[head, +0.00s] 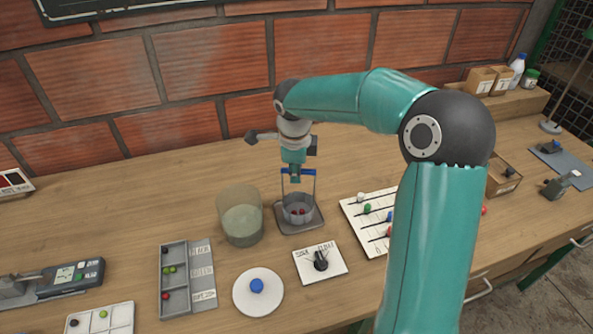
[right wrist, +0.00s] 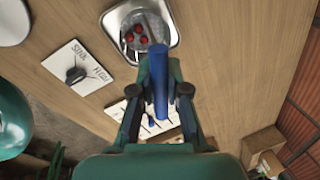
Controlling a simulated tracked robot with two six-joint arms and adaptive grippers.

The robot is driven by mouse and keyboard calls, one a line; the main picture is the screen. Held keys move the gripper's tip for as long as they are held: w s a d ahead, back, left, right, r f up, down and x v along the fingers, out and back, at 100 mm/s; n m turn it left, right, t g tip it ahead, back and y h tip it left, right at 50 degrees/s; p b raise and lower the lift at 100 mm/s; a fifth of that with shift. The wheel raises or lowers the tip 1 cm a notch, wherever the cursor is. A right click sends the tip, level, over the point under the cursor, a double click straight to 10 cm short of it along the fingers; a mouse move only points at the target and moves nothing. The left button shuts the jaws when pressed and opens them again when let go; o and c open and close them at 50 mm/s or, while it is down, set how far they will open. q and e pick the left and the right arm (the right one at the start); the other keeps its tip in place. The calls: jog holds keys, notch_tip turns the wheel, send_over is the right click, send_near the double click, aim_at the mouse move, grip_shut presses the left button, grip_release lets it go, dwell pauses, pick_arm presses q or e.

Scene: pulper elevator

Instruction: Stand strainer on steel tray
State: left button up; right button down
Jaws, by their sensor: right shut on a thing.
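The strainer (head: 299,212) is a small clear-grey basket with a blue handle bar (head: 298,172) on top and red cherries inside. It is upright within the outline of the steel tray (head: 285,229); I cannot tell whether its base touches the tray. My right gripper (head: 295,178) is above it, shut on the blue handle. In the right wrist view the handle (right wrist: 158,85) lies between the fingers, with the basket (right wrist: 138,35) and the tray rim (right wrist: 174,38) beyond. My left gripper is not in view.
A clear tank (head: 241,222) of cloudy liquid stands close left of the tray. A sink/float card (head: 320,262) with a dark knob lies in front, beside a white disc (head: 258,291) with a blue knob. A white lined board (head: 367,225) with coloured balls is to the right. Bare wood lies behind.

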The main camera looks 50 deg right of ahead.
jog(key=c, duration=1.1)
grip_release()
jog(key=r, duration=0.4)
jog(key=s+a+r, duration=0.1)
jog(key=r, duration=0.2)
jog(key=a+r, duration=0.1)
jog(key=r, duration=0.3)
jog(key=shift+s+r, duration=0.2)
jog(key=shift+r, duration=0.15)
jog(key=shift+s+d, duration=0.1)
